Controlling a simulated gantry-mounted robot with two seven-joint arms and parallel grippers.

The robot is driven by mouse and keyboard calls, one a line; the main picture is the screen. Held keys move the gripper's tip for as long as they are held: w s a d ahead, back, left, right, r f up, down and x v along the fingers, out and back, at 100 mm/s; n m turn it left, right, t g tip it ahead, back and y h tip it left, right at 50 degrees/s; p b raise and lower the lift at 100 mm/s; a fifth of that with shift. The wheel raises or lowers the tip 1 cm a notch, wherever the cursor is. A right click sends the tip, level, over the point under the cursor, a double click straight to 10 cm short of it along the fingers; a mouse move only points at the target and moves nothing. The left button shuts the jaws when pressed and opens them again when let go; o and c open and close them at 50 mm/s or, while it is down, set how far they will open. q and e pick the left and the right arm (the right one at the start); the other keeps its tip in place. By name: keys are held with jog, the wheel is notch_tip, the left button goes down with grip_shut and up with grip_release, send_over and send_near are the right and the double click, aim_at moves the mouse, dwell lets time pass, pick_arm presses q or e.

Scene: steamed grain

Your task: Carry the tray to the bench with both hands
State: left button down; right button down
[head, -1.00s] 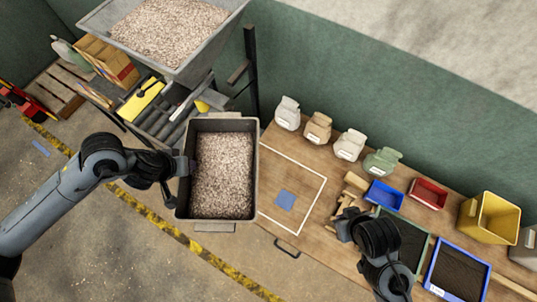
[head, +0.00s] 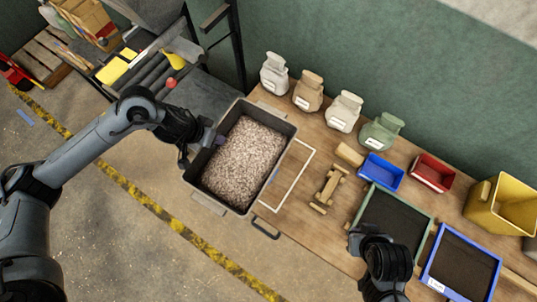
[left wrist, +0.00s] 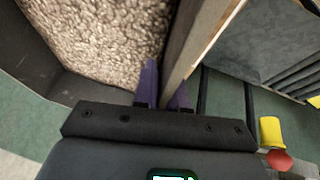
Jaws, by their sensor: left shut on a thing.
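The grey tray (head: 216,204), filled with pale grain (head: 243,160), is turned at an angle in the head view. Its right part overlaps the wooden bench (head: 306,228) and the white outline there; its left part is over the floor. I cannot tell whether it touches the bench. My left gripper (head: 208,141) is shut on the tray's left wall. In the left wrist view, the purple fingers (left wrist: 166,90) straddle the tray wall (left wrist: 187,50), grain on one side. My right gripper (head: 370,238) is apart from the tray, by the green-edged bin; its fingers are hidden.
Several labelled sacks (head: 342,112) stand along the back of the bench. A wooden piece (head: 329,188), a blue bin (head: 381,172), a red bin (head: 432,172), a green-edged bin (head: 398,222) and a yellow container (head: 500,203) occupy the right. A dark rack (head: 160,75) stands behind left.

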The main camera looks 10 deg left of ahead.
aim_at(218, 148)
pick_arm(q)
jog(key=shift+m, duration=0.3)
jog(key=f+b, duration=0.4)
jog(key=f, duration=0.1)
jog(key=a+f+b, duration=0.1)
jog(key=f+b, duration=0.1)
jog(key=f, duration=0.1)
jog(key=shift+w+d+f+b, duration=0.3)
jog(key=shift+w+f+b, duration=0.25)
jog(key=shift+w+f, duration=1.35)
jog(key=shift+w+d+f+b, duration=0.25)
jog(key=shift+w+f+b, duration=0.25)
jog(key=shift+w+f, duration=1.3)
jog(key=shift+w+d+f+b, duration=0.3)
jog(key=shift+w+f+b, duration=0.25)
jog(key=shift+w+f, duration=1.35)
jog(key=shift+r, duration=0.1)
jog(key=c, duration=1.5)
grip_release()
jog(key=shift+a+f, duration=0.1)
jog(key=shift+f, duration=0.1)
jog(key=o, duration=0.3)
jog(key=shift+r, duration=0.1)
